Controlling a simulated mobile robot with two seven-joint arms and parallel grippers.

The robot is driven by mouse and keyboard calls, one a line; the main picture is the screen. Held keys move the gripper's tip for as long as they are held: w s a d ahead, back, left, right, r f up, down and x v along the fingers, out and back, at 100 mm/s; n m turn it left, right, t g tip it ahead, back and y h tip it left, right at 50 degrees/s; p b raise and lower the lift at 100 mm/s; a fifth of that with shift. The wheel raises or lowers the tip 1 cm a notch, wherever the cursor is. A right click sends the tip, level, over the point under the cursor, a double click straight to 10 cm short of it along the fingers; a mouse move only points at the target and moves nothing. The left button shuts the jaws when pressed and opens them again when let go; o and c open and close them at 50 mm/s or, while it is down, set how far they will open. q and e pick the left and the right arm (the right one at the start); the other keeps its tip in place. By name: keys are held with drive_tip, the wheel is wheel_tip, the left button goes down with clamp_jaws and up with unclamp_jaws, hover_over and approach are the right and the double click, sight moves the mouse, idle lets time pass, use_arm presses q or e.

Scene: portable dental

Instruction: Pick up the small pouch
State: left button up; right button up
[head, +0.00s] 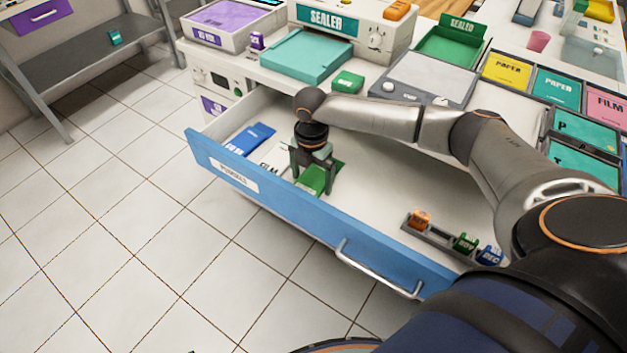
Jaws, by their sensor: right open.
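An open blue-fronted drawer (300,217), its label seeming to read "POUCHES", holds flat packs. A green pack (312,181) lies between and below the fingers of my right gripper (313,170). The gripper points down into the drawer with its fingers apart, one on each side of the pack; I cannot tell whether they touch it. A white pack marked "FILM" (273,158) and a blue pack (249,138) lie to its left. The gripper hides part of the green pack. Which pack is the small pouch is not clear. My left gripper is not in view.
A small rack (430,236) with orange, green and blue pieces sits at the drawer's right. Behind are a sealer (345,40), a teal tray (307,58), a green "SEALED" tray (449,48) and a scale (425,78). My right arm crosses above the drawer.

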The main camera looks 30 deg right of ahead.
drive_tip(key=c, duration=1.1)
drive_tip(key=shift+r, duration=0.1)
drive_tip(key=shift+c, duration=0.2)
